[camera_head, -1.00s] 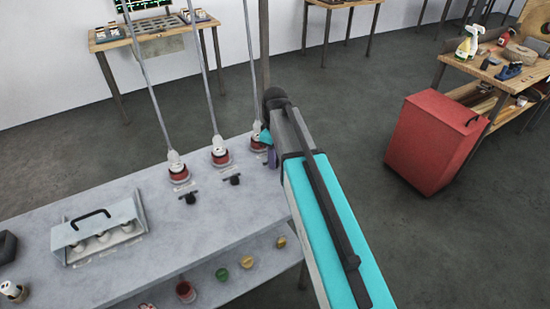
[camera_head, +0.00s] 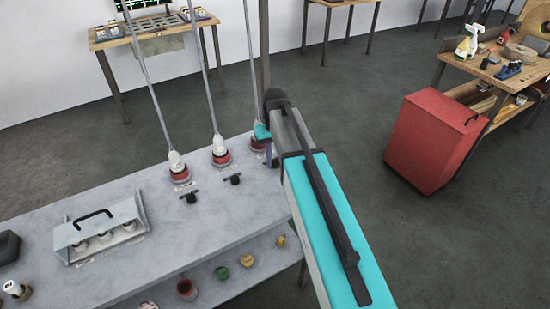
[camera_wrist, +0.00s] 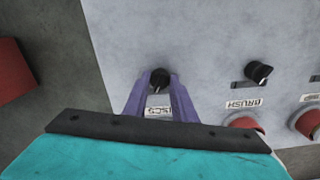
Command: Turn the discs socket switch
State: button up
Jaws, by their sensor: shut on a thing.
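Three black rotary switches sit on the grey bench top, each by a red-based socket with a plug and cable. In the wrist view my gripper (camera_wrist: 159,82) has its purple fingers closed around one black switch knob (camera_wrist: 159,76), the one nearest the bench's right end. A small label (camera_wrist: 158,111) shows between the fingers, too small to read. In the head view the right socket (camera_head: 257,144) stands just left of my gripper (camera_head: 271,160), and my arm hides that switch. The neighbouring switch (camera_wrist: 258,71) has a label reading BRUSH (camera_wrist: 244,104).
The middle socket (camera_head: 221,157) and left socket (camera_head: 179,172) stand along the bench (camera_head: 215,215). A metal holder with a black handle (camera_head: 92,222) sits at left. A red cabinet (camera_head: 430,142) stands on the floor at right, with open floor between.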

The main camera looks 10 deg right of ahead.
aim_at(275, 160)
jog(key=shift+m, duration=0.3)
jog(key=o, duration=1)
jog(key=shift+o, duration=0.2)
jog(key=shift+r, duration=0.1)
notch_tip(275, 160, up, 14)
jog(key=p, duration=0.8)
jog(key=shift+f+p, duration=0.2)
jog(key=shift+p, duration=0.2)
